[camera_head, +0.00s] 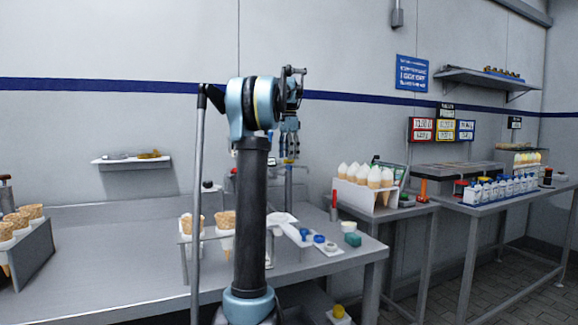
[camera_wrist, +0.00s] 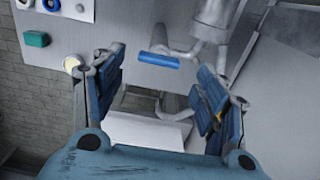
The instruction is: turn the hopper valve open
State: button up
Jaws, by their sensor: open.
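In the wrist view a blue bar-shaped handle (camera_wrist: 158,60), which looks like the hopper valve, lies beside a grey metal hopper spout (camera_wrist: 212,18). My gripper (camera_wrist: 162,64) is open, with one blue finger on each side of the picture. The handle shows between the fingertips, apparently beyond them; I cannot tell the gap, and nothing is visibly gripped. In the head view my gripper (camera_head: 290,146) hangs pointing down above the workbench. The valve is hard to make out there, and my own arm hides part of that area.
The steel workbench (camera_head: 110,262) holds cones in holders (camera_head: 227,222), a teal block (camera_head: 352,240) and small coloured caps (camera_head: 318,239). A white rack of filled cones (camera_head: 366,188) stands to the right. The left part of the bench is mostly clear.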

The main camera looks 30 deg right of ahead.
aim_at(289, 167)
jog(key=shift+f, duration=1.95)
